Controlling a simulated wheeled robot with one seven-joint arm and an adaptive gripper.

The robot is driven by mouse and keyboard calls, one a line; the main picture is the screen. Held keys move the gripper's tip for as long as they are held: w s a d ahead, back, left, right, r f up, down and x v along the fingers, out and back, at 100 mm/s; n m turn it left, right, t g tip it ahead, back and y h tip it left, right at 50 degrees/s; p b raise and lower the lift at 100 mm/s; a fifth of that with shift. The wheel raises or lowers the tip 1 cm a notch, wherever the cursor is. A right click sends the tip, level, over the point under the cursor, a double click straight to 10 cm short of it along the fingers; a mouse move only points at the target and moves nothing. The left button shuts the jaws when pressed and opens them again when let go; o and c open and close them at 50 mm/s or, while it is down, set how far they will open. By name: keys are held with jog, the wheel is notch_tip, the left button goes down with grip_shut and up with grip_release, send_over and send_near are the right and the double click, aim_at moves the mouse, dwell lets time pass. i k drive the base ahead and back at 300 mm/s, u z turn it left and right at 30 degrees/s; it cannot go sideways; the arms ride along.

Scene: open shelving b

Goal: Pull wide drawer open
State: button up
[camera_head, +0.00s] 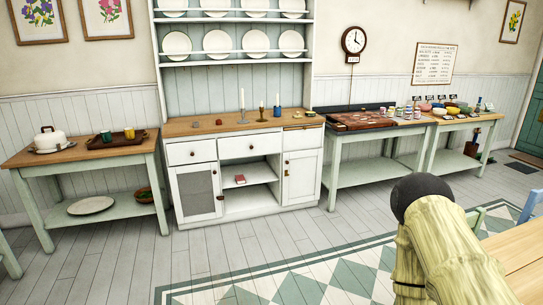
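The white dresser (212,182) with a wooden top stands against the back wall. Its widest drawer is the middle one (248,147), with a small dark knob on its front; it looks shut. A narrower drawer (191,152) is on its left. On the right, another drawer sits over a cupboard door (302,178). Part of my arm, pale yellow-green with a dark rounded end, shows at the lower right, well apart from the dresser. My gripper is not visible in this view.
Open floor (230,255) lies before the dresser, with a green-and-white checked border (330,272). A side table (28,155) stands left, a work table (361,175) right. A wooden table (520,255) is at lower right. Candlesticks (262,112) stand on the dresser top.

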aim_at(231, 148)
jog(key=u, duration=0.75)
jog(key=i, duration=1.55)
jog(key=u, duration=0.45)
jog(key=i, duration=1.65)
jog(key=z, duration=0.95)
jog(key=i, duration=1.35)
jog(key=z, duration=0.7)
